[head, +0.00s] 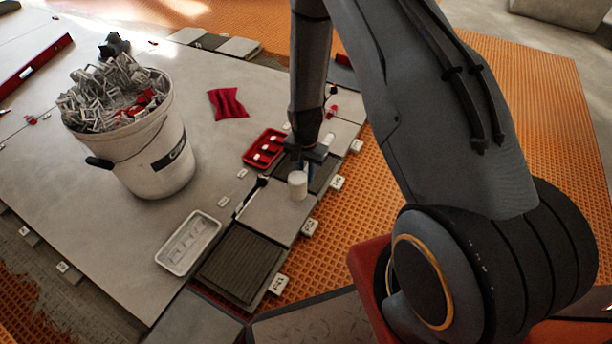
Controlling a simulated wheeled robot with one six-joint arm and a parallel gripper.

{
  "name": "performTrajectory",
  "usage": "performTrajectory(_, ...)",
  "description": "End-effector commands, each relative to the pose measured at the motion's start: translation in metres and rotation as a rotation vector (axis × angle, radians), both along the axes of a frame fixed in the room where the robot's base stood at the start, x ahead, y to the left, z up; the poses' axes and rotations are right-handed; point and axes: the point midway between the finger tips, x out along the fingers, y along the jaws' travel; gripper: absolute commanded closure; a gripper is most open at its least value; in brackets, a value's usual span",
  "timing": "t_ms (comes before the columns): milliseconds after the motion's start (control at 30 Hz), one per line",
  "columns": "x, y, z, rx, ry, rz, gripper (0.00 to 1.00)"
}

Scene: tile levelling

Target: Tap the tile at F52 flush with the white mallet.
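My gripper (308,156) is low over the row of tiles at the right edge of the pale floor. It appears shut on the white mallet, whose white cylindrical head (298,186) hangs just below it; a bit of blue shows between them. The head is over a grey smooth tile (268,215), and I cannot tell whether it touches. A dark ribbed tile (240,262) lies nearer, and another dark tile (322,177) lies beyond, partly hidden. White tags (310,227) stand along the row's right edge; their writing is too small to tell which is F52.
A white bucket (150,155) full of clips stands at left. A red tray (264,150), a white tray (188,242), a black-handled tool (250,196) and a red cloth (228,104) lie near the row. Orange matting (400,185) borders it at right. A red level (35,62) lies far left.

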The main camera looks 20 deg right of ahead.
Motion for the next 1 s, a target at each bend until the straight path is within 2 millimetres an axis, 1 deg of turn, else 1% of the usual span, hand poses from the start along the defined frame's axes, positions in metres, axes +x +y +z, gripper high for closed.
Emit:
performTrajectory(33, -0.001, 0.0, 0.011, 0.0, -0.001, 0.0, 1.0)
performTrajectory(100, 0.0, 0.0, 0.017, 0.0, -0.001, 0.0, 1.0)
performTrajectory(433, 0.0, 0.0, 0.014, 0.0, 0.0, 0.0, 1.0)
performTrajectory(467, 0.0, 0.0, 0.011, 0.0, 0.0, 0.0, 1.0)
performTrajectory(567, 0.0, 0.0, -0.007, 0.0, 0.001, 0.0, 1.0)
performTrajectory(700, 0.0, 0.0, -0.046, 0.0, 0.003, 0.0, 1.0)
performTrajectory(733, 0.001, 0.0, -0.039, 0.0, -0.001, 0.0, 1.0)
performTrajectory(867, 0.0, 0.0, -0.031, 0.0, -0.001, 0.0, 1.0)
performTrajectory(1000, 0.0, 0.0, -0.015, 0.0, -0.003, 0.0, 1.0)
